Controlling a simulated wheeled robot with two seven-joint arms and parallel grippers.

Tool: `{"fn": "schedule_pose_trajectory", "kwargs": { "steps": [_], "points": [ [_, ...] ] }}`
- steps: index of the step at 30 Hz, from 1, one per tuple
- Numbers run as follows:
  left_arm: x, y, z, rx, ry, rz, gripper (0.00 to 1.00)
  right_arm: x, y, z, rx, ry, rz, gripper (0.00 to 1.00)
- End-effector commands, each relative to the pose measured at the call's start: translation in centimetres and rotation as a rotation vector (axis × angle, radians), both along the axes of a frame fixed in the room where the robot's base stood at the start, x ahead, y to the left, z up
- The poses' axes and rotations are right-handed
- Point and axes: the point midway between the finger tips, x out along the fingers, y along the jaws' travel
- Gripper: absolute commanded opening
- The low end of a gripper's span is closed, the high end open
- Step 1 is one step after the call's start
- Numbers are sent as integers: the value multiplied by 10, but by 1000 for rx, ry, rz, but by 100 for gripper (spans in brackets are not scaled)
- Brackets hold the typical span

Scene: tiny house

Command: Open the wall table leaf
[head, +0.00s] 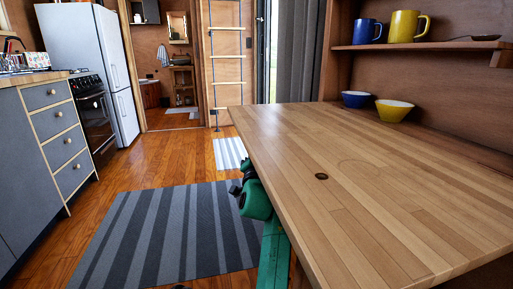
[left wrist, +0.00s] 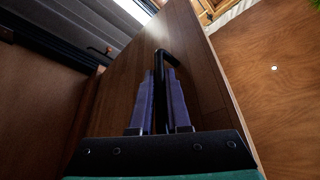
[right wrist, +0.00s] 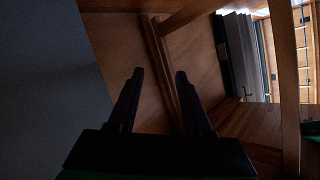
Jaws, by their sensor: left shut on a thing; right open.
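The wooden wall table leaf (head: 370,170) fills the right of the head view. Its top looks flat and roughly level, with a small dark round hole in it. In the left wrist view my left gripper (left wrist: 161,80) is shut on a black bar handle (left wrist: 163,53) fixed to a brown wooden panel (left wrist: 195,75). In the head view the left gripper is hidden by the leaf; only parts of my green arm show by its left edge. My right gripper (right wrist: 158,73) is open and empty in the right wrist view, facing a shadowed wooden surface.
Blue (head: 355,99) and yellow (head: 394,110) bowls stand at the leaf's back. A shelf (head: 440,45) above carries a blue mug (head: 367,31) and a yellow mug (head: 408,26). A striped rug (head: 165,235) lies on open floor, with drawers (head: 48,125) at left.

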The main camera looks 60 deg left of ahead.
Motion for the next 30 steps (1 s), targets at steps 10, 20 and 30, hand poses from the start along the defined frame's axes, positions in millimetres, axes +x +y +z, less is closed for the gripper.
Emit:
{"fn": "schedule_pose_trajectory", "kwargs": {
  "steps": [10,20,30],
  "points": [
    [1,0,-11,-10,11,2,0,0,0,-5,5,-5,-5,50],
    [2,0,-12,-13,13,1,45,0,0,-5,5,-5,-5,50],
    [1,1,-10,-6,9,1,45,0,0,-5,5,-5,-5,50]
  ]
}}
